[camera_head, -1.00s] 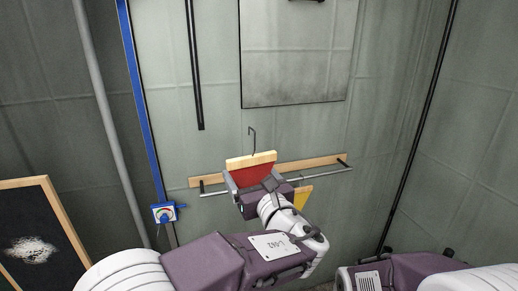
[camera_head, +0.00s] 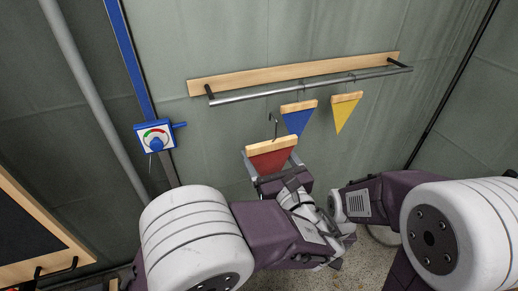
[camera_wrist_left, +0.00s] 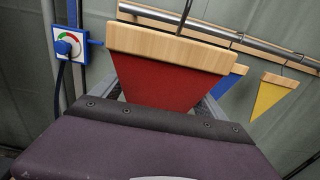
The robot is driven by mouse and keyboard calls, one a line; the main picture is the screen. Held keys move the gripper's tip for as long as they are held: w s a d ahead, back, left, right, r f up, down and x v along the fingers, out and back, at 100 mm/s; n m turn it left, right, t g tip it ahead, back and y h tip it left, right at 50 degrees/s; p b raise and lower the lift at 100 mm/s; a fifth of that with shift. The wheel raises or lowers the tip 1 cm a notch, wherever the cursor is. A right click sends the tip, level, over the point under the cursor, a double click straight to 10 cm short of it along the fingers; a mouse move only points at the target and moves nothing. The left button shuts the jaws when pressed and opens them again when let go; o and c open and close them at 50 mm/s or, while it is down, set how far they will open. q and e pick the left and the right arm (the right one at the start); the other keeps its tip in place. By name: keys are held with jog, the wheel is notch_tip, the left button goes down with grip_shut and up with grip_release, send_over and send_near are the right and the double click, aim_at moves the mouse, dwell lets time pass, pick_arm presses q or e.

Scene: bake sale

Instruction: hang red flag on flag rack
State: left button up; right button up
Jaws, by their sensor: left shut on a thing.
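The red flag (camera_head: 271,161) is a red triangle with a wooden top bar and a metal hook standing up from it. My left gripper (camera_head: 272,167) is shut on the red flag and holds it upright, below and in front of the rack. In the left wrist view the red flag (camera_wrist_left: 170,82) fills the middle, its hook running out of the top. The flag rack (camera_head: 300,87) is a metal rail on a wooden wall board. A blue flag (camera_head: 297,122) and a yellow flag (camera_head: 344,113) hang from it.
A dial box (camera_head: 155,137) sits on a blue post (camera_head: 133,60) left of the rack. A framed blackboard (camera_head: 25,225) stands at lower left. The left half of the rail is bare. My right arm is at lower right.

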pick_arm(q)
jog(key=f+b+x, duration=0.1)
jog(key=f+x, duration=0.1)
jog(key=x, duration=1.4)
jog(key=shift+f+b, duration=0.25)
jog(key=shift+b, duration=0.15)
jog(key=shift+w+a, duration=0.1)
jog(key=shift+w, duration=0.05)
jog(key=o, duration=1.2)
jog(key=shift+o, duration=0.2)
jog(key=v, duration=0.9)
